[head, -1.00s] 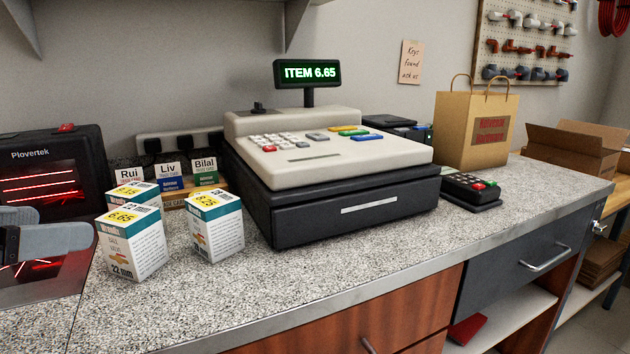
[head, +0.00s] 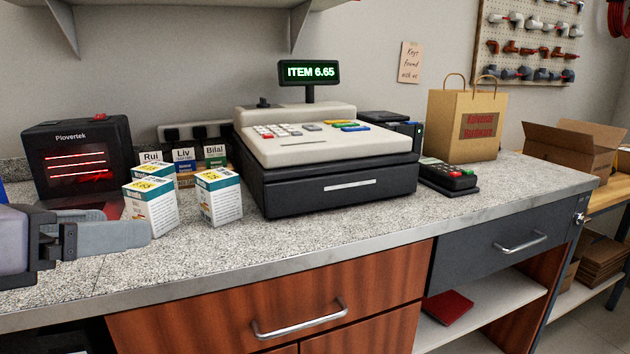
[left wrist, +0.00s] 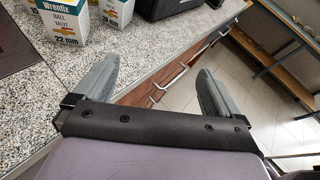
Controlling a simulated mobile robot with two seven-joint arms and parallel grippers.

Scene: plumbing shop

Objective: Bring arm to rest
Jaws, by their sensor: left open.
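My left gripper (head: 112,238) is at the left of the head view, above the counter's front part and in front of the boxes. In the left wrist view my left gripper (left wrist: 155,85) has its two grey fingers wide apart with nothing between them. They reach over the counter's front edge. Several white and teal ball valve boxes (head: 220,198) stand upright on the counter, apart from the fingers in the wrist view. My right gripper is not in view.
The cash register (head: 325,160) stands mid-counter, its display reading ITEM 6.65. The scanner (head: 75,160) is at the left. A card terminal (head: 448,180) and paper bag (head: 466,125) stand at the right. The counter (head: 290,240) is clear along its front. Drawers with handles (head: 300,320) are below.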

